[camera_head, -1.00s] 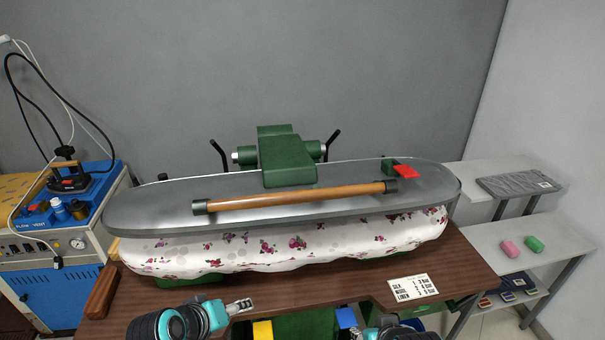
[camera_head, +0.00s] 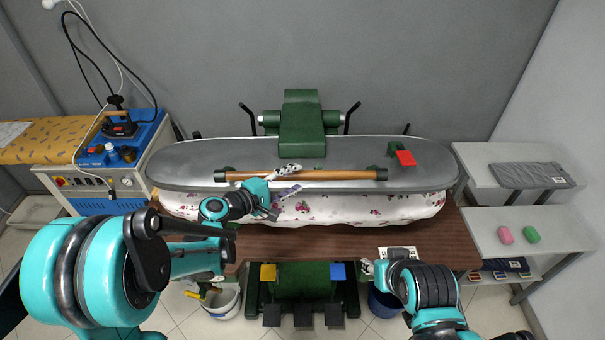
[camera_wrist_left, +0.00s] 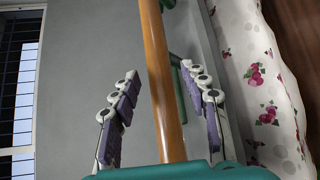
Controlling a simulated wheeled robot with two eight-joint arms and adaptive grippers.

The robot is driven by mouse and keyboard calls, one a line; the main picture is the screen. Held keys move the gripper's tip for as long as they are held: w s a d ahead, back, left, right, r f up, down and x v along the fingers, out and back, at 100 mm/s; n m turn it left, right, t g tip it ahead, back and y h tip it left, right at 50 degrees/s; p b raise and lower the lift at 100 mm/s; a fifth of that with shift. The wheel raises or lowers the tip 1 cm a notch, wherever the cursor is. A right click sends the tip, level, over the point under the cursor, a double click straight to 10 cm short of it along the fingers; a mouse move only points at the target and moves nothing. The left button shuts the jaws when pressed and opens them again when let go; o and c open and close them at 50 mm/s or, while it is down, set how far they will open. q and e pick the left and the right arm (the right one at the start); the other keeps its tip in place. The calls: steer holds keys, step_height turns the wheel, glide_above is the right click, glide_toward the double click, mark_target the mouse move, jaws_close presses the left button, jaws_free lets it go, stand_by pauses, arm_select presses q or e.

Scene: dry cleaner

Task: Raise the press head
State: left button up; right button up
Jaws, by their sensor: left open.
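The press head (camera_head: 235,160) is a long grey metal slab, lowered over the floral padded bed (camera_head: 385,207). A wooden bar handle (camera_head: 335,175) with dark end caps runs along its front. My left gripper (camera_head: 288,180) is at the handle, left of its middle, with one finger above the bar and one below. In the left wrist view the handle (camera_wrist_left: 160,75) passes between the open purple-padded fingers (camera_wrist_left: 158,105), with gaps on both sides. My right gripper (camera_head: 368,267) is low at the table's front edge, partly hidden by its arm; its jaws are unclear.
A green hinge block (camera_head: 302,130) stands behind the head, and a red tab (camera_head: 405,158) sits on its right. Pedals with yellow and blue pads (camera_head: 338,271) lie below the brown table (camera_head: 300,240). A steam unit (camera_head: 110,165) is left, shelves (camera_head: 480,220) right.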

arm_select(q)
steer(key=shift+x, duration=1.95)
